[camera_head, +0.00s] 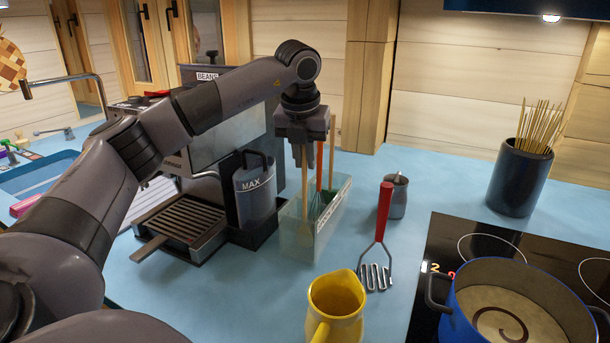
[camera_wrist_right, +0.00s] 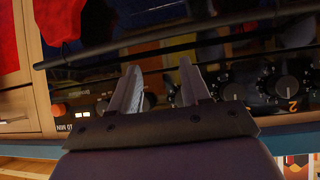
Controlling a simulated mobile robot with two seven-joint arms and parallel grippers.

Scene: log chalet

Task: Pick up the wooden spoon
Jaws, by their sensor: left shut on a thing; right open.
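My left gripper (camera_head: 303,152) is above a translucent green utensil holder (camera_head: 300,240), pointing down. It is shut on the top of a light wooden handle, which looks like the wooden spoon (camera_head: 304,188). The spoon stands upright, with its lower part at the holder; I cannot tell how deep it sits. An orange-handled utensil (camera_head: 320,168) and another light wooden handle (camera_head: 332,150) stand in the holder just to the right. My right gripper (camera_wrist_right: 160,92) shows in the right wrist view, open and empty, in front of an oven panel.
A coffee machine (camera_head: 222,135) with a dark tank (camera_head: 255,188) stands close left of the holder. A red-handled masher (camera_head: 384,215), a metal jug (camera_head: 397,196) and a yellow pitcher (camera_head: 338,300) are near. A blue pot (camera_head: 530,305) is on the hob. Oven knobs (camera_wrist_right: 290,87) are near my right gripper.

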